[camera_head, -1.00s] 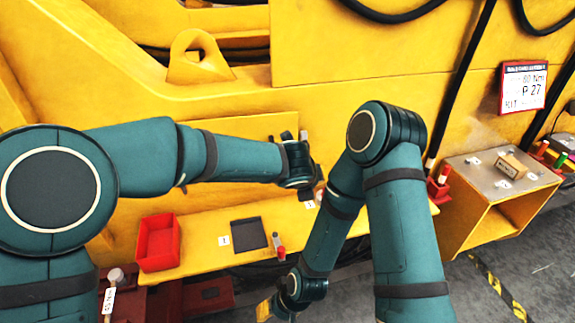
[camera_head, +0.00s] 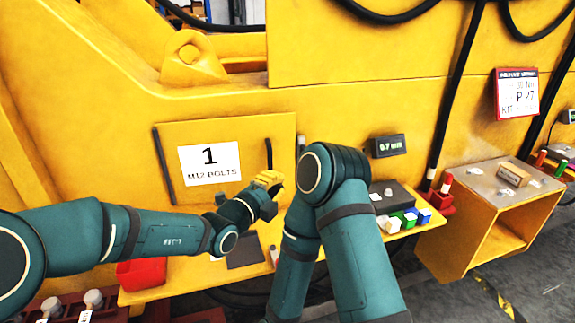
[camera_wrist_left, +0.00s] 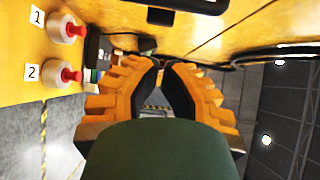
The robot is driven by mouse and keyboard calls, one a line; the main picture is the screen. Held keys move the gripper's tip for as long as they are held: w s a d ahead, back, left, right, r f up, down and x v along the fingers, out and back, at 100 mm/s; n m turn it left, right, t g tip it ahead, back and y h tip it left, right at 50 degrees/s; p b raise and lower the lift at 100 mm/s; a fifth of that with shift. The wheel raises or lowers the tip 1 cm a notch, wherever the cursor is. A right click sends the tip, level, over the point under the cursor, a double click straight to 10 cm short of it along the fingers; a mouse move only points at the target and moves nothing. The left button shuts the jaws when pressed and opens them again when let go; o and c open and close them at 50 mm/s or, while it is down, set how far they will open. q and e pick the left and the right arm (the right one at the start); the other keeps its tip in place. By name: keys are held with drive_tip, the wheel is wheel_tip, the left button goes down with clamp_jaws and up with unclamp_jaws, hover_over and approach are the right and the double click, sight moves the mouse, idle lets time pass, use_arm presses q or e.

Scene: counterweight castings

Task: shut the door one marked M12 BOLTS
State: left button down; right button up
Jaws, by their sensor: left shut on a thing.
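The yellow door one (camera_head: 250,132), with a white label reading "1 M12 BOLTS" (camera_head: 209,163), stands in the yellow machine side. It looks nearly flat to the body, but I cannot tell whether a gap remains. A dark upright handle (camera_head: 268,152) is near its right edge. My left gripper (camera_head: 270,181), yellow-fingered, is shut at the lower end of this handle; the contact is hidden in the head view. In the left wrist view its orange fingers (camera_wrist_left: 160,85) are close together. My right arm stands right of the door, its gripper out of the picture.
A yellow shelf below holds a red bin (camera_head: 141,273), a dark pad (camera_head: 243,252) and small coloured blocks (camera_head: 405,219). A display (camera_head: 388,146) is right of the door. An open-fronted yellow box (camera_head: 487,215) is farther right. My right arm crowds the door's right side.

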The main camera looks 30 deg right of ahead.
sight(290, 162)
use_arm(q)
drive_tip(key=shift+w+d+b, duration=0.2)
drive_tip(key=shift+w+d, duration=1.55)
drive_tip(key=shift+d, duration=0.3)
drive_tip(key=shift+w+d+b, duration=0.15)
drive_tip(key=shift+w+d, duration=1.6)
drive_tip(key=shift+d, duration=0.3)
